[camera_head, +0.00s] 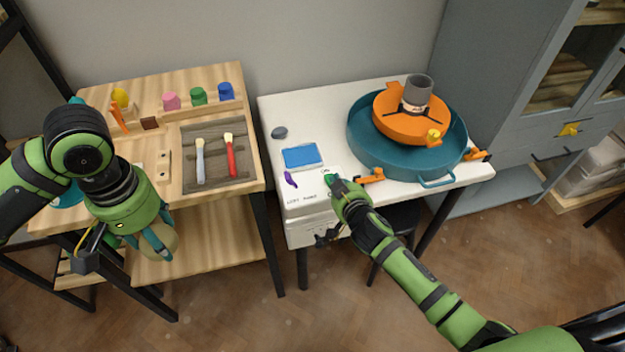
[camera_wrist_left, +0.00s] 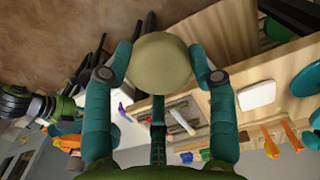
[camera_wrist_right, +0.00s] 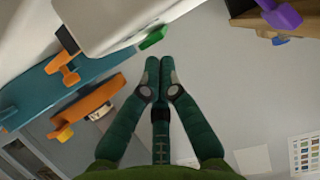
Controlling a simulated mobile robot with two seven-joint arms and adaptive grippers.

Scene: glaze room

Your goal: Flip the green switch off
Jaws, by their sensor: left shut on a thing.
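The green switch (camera_head: 329,178) is on the white table unit, at the right of its front panel. In the right wrist view the green switch (camera_wrist_right: 153,38) sticks out from the white unit's edge, just beyond the fingertips. My right gripper (camera_head: 338,184) is shut and empty, its tips together close to the switch; I cannot tell whether they touch it. In the right wrist view its fingertips (camera_wrist_right: 158,64) meet. My left gripper (camera_head: 160,238) is shut on a rounded beige object, held in front of the wooden bench; the beige object (camera_wrist_left: 160,64) sits between both fingers.
A purple switch (camera_head: 290,180) is left of the green one, below a blue pad (camera_head: 302,156). A teal basin (camera_head: 372,152) holding an orange round piece (camera_head: 388,127) stands at the right, with orange clamps (camera_head: 372,176) beside it. A wooden bench (camera_head: 215,205) with brushes is left.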

